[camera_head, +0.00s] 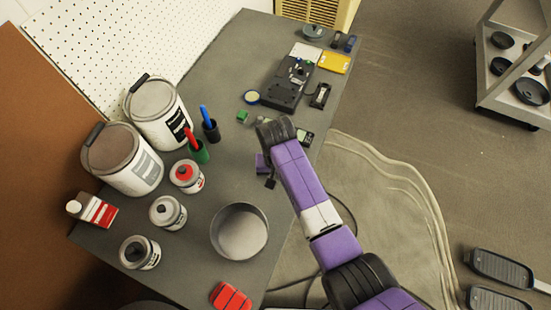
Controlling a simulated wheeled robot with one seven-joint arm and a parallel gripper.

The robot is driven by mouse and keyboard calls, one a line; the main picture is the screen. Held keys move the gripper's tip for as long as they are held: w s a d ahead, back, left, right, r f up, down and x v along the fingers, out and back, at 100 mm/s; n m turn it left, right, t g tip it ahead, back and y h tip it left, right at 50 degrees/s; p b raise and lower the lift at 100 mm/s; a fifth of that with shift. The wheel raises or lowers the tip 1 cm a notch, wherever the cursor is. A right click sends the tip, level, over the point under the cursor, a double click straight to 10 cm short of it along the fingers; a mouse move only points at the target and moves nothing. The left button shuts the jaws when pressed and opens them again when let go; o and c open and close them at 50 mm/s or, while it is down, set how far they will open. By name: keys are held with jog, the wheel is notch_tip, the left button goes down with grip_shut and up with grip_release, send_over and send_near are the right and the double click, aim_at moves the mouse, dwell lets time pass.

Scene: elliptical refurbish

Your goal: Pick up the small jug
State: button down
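The likely small jug (97,211) is a white and red container with a round white cap, at the left edge of the grey table. It is tilted in the picture, and I cannot tell whether it stands or lies. My purple arm reaches over the right side of the table. My gripper (268,178) seems to be the small purple and black part left of the arm, mostly hidden by it. It is well to the right of the jug, apart from it. Its fingers are too small to judge.
Two large paint cans (129,165) stand behind the jug. Several small cans, such as one with a red lid (187,176), and a round metal pan (239,236) stand between the jug and my arm. A red item (231,297) lies at the front edge. Perforated board (112,45) backs the table.

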jog(key=shift+r, duration=0.2)
dwell(0.3)
notch_tip(320, 180, up, 20)
jog(key=p, duration=0.4)
jog(key=shift+f+p, duration=0.25)
jog(key=shift+p, duration=0.05)
dwell(0.6)
